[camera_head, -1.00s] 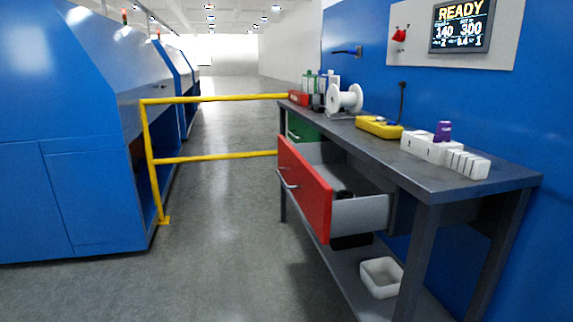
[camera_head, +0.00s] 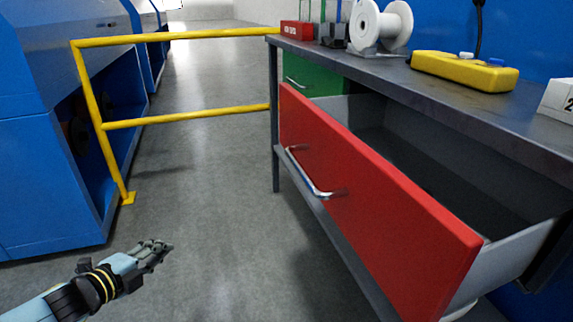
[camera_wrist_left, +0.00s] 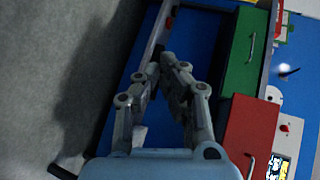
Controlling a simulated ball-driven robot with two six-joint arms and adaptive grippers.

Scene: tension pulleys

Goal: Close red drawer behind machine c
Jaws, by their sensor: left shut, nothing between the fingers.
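The red drawer (camera_head: 365,185) stands pulled out from under the grey workbench, its front turned toward the left and a silver handle (camera_head: 308,175) on it. Its grey inside shows and looks mostly empty. My left gripper (camera_head: 165,247) is shut and empty, low over the floor to the left of the drawer front, well apart from it. In the left wrist view the fingers (camera_wrist_left: 158,75) come together with nothing between them, and part of the red drawer (camera_wrist_left: 250,130) shows at the right. My right gripper is not in view.
A green drawer (camera_head: 313,82) sits shut behind the red one. A yellow rail (camera_head: 185,122) stands at the left beside the blue machine (camera_head: 45,150). A white spool (camera_head: 380,25) and a yellow control box (camera_head: 465,70) are on the bench (camera_head: 440,95). Floor between is clear.

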